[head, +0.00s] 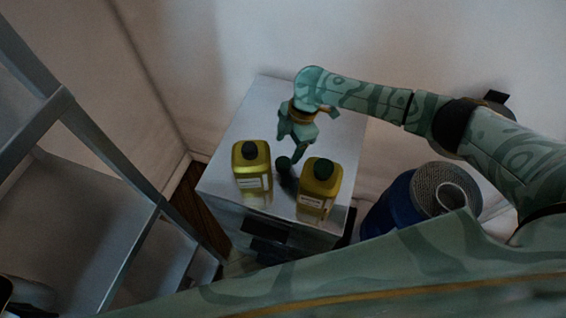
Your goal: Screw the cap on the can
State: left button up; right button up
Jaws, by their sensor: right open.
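Two yellow cans stand upright on a light cabinet top (262,105). The left can (252,172) and the right can (318,190) each show a dark round piece on top, the left one's (249,150) and the right one's (323,169). A small dark green round piece (283,164) shows between the cans, at my right gripper's fingers; I cannot tell whether it is a loose cap or part of a finger. My right gripper (292,156) points down, open, behind and between the cans. My left gripper is not in view.
A blue drum (392,206) with a grey perforated top and a white ring stands right of the cabinet. A grey metal shelf frame (135,245) stands at the left. Walls close in behind. The back of the cabinet top is clear.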

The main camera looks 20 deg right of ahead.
aim_at(283, 162)
jog(key=x, duration=0.3)
jog(key=b+x, duration=0.1)
jog(key=x, duration=0.1)
jog(key=shift+s+f, duration=0.1)
jog(key=shift+s, duration=0.15)
jog(key=c, duration=1)
